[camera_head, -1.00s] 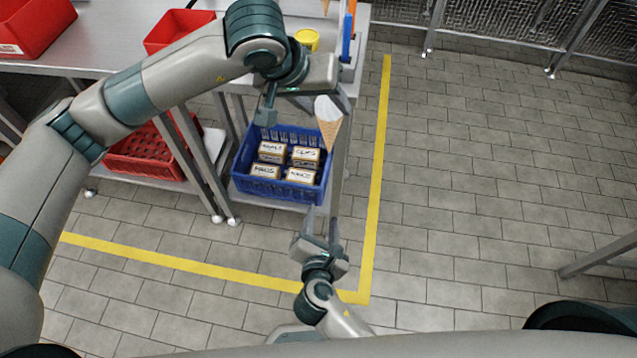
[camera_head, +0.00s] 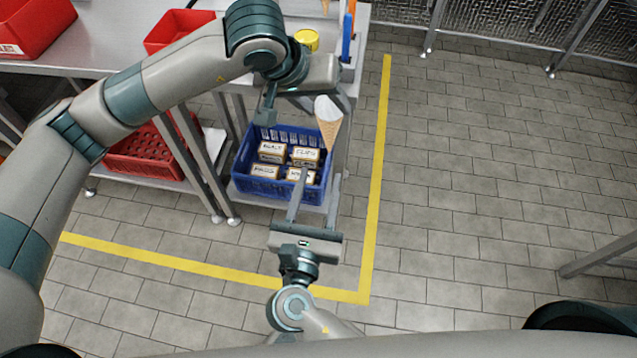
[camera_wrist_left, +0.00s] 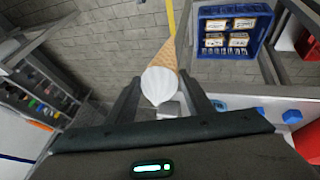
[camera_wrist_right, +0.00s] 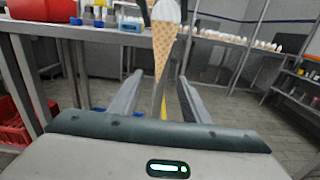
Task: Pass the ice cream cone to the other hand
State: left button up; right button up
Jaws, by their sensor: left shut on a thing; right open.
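The ice cream cone, a waffle cone with a white top, hangs tip down beyond the table edge in the head view (camera_head: 329,121). My left gripper (camera_wrist_left: 165,97) is shut on it at the white top. The left wrist view shows the cone (camera_wrist_left: 164,70) between the fingertips. My right gripper (camera_head: 315,188) is open and empty, below and nearer to me than the cone in the head view, with its fingers pointing towards it. The right wrist view shows the cone (camera_wrist_right: 163,45) ahead of and above the open fingers, apart from them.
A blue crate (camera_head: 240,180) with several labelled boxes stands on the lower shelf. Red bins (camera_head: 165,35) and a yellow round container (camera_head: 307,40) are on the table. The tiled floor (camera_head: 480,200) at the right is clear.

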aim_at(328, 144)
jog(key=shift+w, duration=0.1)
jog(key=x, duration=1.1)
jog(key=shift+w+d+f, duration=0.1)
jog(key=shift+w+d, duration=0.05)
jog(key=shift+w, duration=0.2)
jog(key=c, duration=0.9)
pick_arm(q)
jog(key=o, duration=0.9)
jog(key=shift+c, duration=0.2)
pick_arm(e)
jog(key=shift+o, duration=0.2)
pick_arm(q)
jog(key=shift+r, duration=0.1)
jog(key=v, duration=1.1)
jog(key=shift+a+r, duration=0.15)
jog(key=shift+r, duration=0.2)
